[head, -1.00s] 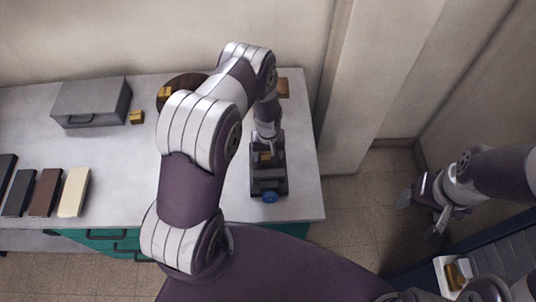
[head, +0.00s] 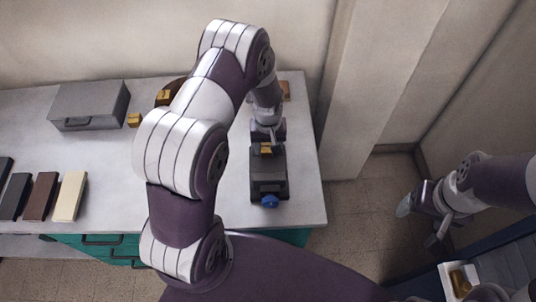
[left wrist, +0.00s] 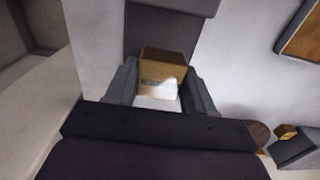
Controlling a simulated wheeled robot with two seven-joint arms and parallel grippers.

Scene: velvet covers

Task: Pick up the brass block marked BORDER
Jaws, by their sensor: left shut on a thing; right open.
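A brass block (head: 266,149) shows between the fingers of my left gripper (head: 267,143), at the far end of a dark grey device with a blue knob (head: 270,201). In the left wrist view the same block (left wrist: 161,68) is clasped between both fingers of the left gripper (left wrist: 158,85). Dark lettering on its face is too blurred to read. I cannot tell whether the block is clear of the device. My right gripper (head: 421,222) is open and empty over the floor, right of the table.
Several dark and cream slabs (head: 70,196) lie at left. A white tray (head: 447,280) holds brass at lower right.

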